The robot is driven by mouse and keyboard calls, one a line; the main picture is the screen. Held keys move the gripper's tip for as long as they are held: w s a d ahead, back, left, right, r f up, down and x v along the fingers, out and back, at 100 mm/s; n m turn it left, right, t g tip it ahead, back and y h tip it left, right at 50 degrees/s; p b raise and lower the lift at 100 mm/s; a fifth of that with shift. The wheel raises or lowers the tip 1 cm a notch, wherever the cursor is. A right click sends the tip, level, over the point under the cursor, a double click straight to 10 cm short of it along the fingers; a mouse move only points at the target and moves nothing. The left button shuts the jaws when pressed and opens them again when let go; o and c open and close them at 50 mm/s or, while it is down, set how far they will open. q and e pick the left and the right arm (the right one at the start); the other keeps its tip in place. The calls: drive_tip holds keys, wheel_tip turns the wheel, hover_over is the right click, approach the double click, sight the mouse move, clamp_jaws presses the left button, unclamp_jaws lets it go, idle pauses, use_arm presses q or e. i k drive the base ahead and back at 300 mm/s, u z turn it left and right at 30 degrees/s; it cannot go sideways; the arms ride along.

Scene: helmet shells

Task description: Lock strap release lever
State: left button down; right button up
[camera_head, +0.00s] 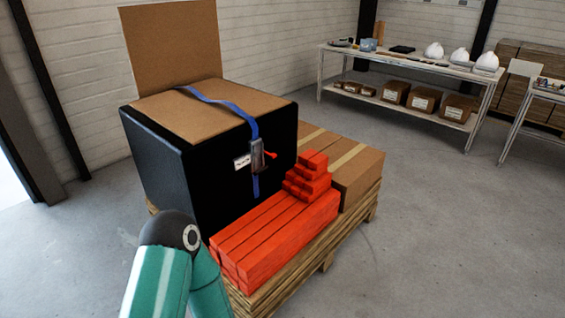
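A blue strap (222,102) runs over the top of a large black box (165,168) and down its front face. A grey metal buckle (257,155) sits on the strap on the front face. A small red-tipped lever (271,155) sticks out from the buckle to the right. Whether the lever is locked cannot be told at this size. A small white label is on the box just left of the buckle. Part of my teal arm shows at the bottom left, with a black joint in front of the box. Neither gripper shows.
Red-orange bars (285,232) are stacked on a wooden pallet (325,250) in front of the box. Cardboard boxes (358,175) stand behind them. A white table (420,65) with white helmets (459,57) is at the back right. The floor (440,240) at the right is clear.

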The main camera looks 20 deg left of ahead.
sight(273, 155)
drive_tip(key=i, duration=0.9)
